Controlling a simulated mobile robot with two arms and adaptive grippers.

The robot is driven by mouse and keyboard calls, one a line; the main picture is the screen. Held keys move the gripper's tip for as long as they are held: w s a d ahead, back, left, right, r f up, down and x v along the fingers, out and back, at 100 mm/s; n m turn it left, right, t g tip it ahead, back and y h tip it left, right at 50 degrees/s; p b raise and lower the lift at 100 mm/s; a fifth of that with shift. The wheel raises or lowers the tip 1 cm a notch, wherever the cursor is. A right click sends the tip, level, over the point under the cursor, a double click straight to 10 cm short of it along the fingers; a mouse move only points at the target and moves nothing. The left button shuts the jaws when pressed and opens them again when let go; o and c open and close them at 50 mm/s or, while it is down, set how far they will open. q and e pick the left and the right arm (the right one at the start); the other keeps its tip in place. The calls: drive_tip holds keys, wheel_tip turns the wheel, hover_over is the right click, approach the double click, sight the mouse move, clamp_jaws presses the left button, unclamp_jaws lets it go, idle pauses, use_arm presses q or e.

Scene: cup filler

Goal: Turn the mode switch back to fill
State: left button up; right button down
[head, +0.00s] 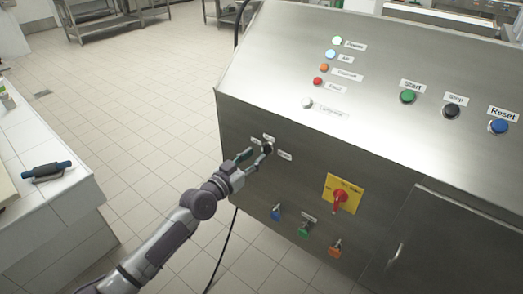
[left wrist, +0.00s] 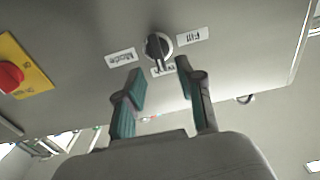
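The mode switch (left wrist: 157,46) is a dark round knob with a raised bar, on the steel front panel of the machine. In the left wrist view its bar runs roughly up and down, toward a partly hidden label (left wrist: 163,70). A "Fill" label (left wrist: 192,35) is to its right and a "Mode" label (left wrist: 120,58) to its left. My left gripper (left wrist: 161,76) is open, its two green-padded fingers apart and their tips just short of the knob. In the head view my left gripper (head: 256,153) is at the switch and partly covers its labels. My right gripper is not in view.
A red rotary switch on a yellow plate (head: 342,194) is to the right of the mode switch. Blue, green and orange fittings (head: 304,228) stick out below. Start, Stop and Reset buttons (head: 452,111) are on the sloped top.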

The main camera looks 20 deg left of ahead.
sight(263, 150)
use_arm(q)
drive_tip(key=shift+x, duration=2.2)
clamp_jaws()
